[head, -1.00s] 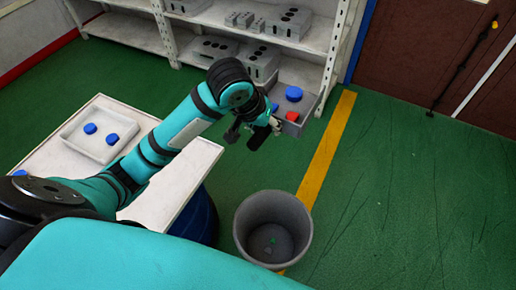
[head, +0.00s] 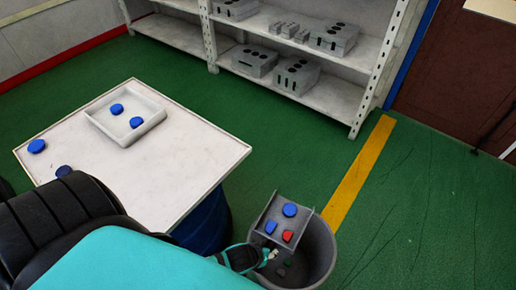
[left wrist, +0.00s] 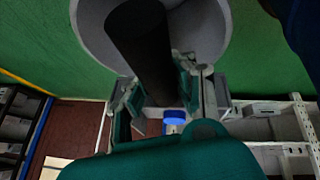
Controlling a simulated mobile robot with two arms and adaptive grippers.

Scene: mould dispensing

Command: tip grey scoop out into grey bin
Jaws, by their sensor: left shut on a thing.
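The grey scoop (head: 262,212) is a shallow open tray held over the grey bin (head: 325,250) in the head view. Two blue pieces (head: 289,210) and one red piece (head: 287,236) lie in it. My left gripper (head: 266,256) is shut on the scoop's dark handle (left wrist: 140,40), at the bin's near left side. In the left wrist view the handle runs between the fingers of my left gripper (left wrist: 168,95), with the bin's round grey rim behind. The scoop hides part of the bin's mouth. My right gripper is out of view.
A white table (head: 190,165) at the left bears a white tray (head: 155,120) with blue pieces, and other blue pieces (head: 37,146) lie beside it. A shelf (head: 330,95) with grey blocks stands at the back. Green floor right of the bin is clear.

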